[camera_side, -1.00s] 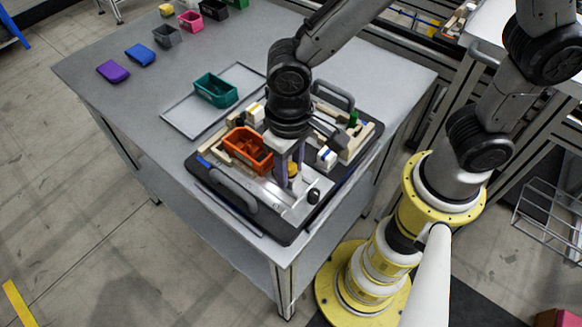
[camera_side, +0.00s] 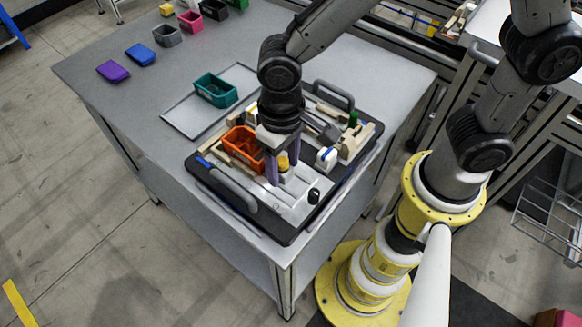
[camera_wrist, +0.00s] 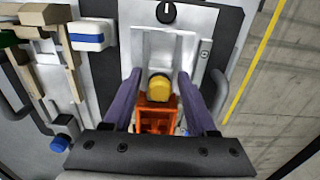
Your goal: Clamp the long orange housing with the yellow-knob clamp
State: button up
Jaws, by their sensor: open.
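The long orange housing (camera_side: 243,146) sits in the fixture on the dark pallet (camera_side: 212,184). In the wrist view part of the housing (camera_wrist: 156,116) shows between my fingers, and my gripper's body hides the rest. The yellow knob (camera_side: 283,163) of the clamp is at the end of the housing. In the wrist view the yellow knob (camera_wrist: 159,88) lies between the fingertips, beside the housing's end. My gripper (camera_side: 283,172) points down over the knob. Its purple fingers are open, one on each side of the knob, with a gap visible in the wrist view (camera_wrist: 158,82).
A black knob (camera_side: 313,196) stands on the metal plate near the pallet's front corner. A blue-and-white block (camera_side: 326,157) and beige blocks (camera_side: 356,141) stand to the right. A teal bin (camera_side: 215,90) sits on a grey tray behind. Pallet handles (camera_side: 234,189) rise at the sides.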

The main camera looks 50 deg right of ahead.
jog(key=shift+r, duration=4)
jog(key=shift+d, duration=0.1)
jog(key=d+r+m+t+y, duration=0.1)
jog(key=d+r+m+t, duration=0.2)
jog(key=d+r, duration=0.8)
jog(key=s+d+f+n+t+h, duration=0.1)
jog(key=s+d+f+n+t, duration=0.1)
jog(key=s+d, duration=0.6)
jog(key=shift+s+d+f+n+t, duration=0.3)
jog(key=shift+s+d+f+n, duration=0.15)
jog(key=shift+s+f, duration=0.3)
